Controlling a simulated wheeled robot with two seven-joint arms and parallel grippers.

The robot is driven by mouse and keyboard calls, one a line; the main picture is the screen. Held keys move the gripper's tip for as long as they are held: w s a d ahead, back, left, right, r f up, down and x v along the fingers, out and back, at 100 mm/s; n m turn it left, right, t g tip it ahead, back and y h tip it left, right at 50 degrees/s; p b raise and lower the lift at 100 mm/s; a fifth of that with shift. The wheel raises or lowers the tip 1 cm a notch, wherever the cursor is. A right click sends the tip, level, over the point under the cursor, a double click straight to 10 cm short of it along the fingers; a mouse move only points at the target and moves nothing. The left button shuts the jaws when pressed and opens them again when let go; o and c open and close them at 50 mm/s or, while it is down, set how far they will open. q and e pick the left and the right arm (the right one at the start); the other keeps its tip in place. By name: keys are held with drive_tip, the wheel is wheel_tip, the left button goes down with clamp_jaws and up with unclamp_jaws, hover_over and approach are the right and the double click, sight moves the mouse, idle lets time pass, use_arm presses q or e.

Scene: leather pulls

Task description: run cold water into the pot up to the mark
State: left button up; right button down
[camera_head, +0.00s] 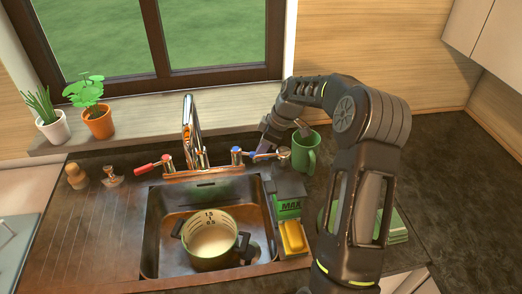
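The green pot (210,262) stands upright in the sink basin, its pale inside printed with measuring lines and small numbers. No water surface is clear in it. The chrome tap (190,125) rises behind the basin; I see no stream from it. A red-tipped handle (146,168) sits left of the tap and a blue-marked handle (237,154) sits right. My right arm reaches over from the lower right, and its gripper (266,146) is at the blue-marked handle. The fingers are small and partly hidden, so I cannot tell whether they grip it. My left gripper is out of view.
A green mug (305,152) stands close to my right gripper. A caddy (288,207) labelled MAX, with a yellow sponge (293,236), is at the basin's right edge. Two potted plants (100,122) are on the sill.

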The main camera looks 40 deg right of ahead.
drive_tip(key=a+m+b, duration=0.1)
drive_tip(key=b, duration=0.1)
drive_tip(key=s+m+h+b, duration=0.1)
drive_tip(key=m+b, duration=0.1)
drive_tip(key=shift+a+r+t, duration=0.1)
drive_tip(key=shift+a+t, duration=0.25)
drive_tip(key=shift+t, duration=0.05)
drive_tip(key=c, duration=1.4)
unclamp_jaws()
drive_tip(key=shift+s, duration=0.1)
drive_tip(key=b+v, duration=0.1)
drive_tip(key=v, duration=0.6)
drive_tip(key=shift+s+r+b, duration=0.1)
drive_tip(key=shift+r+b, duration=0.2)
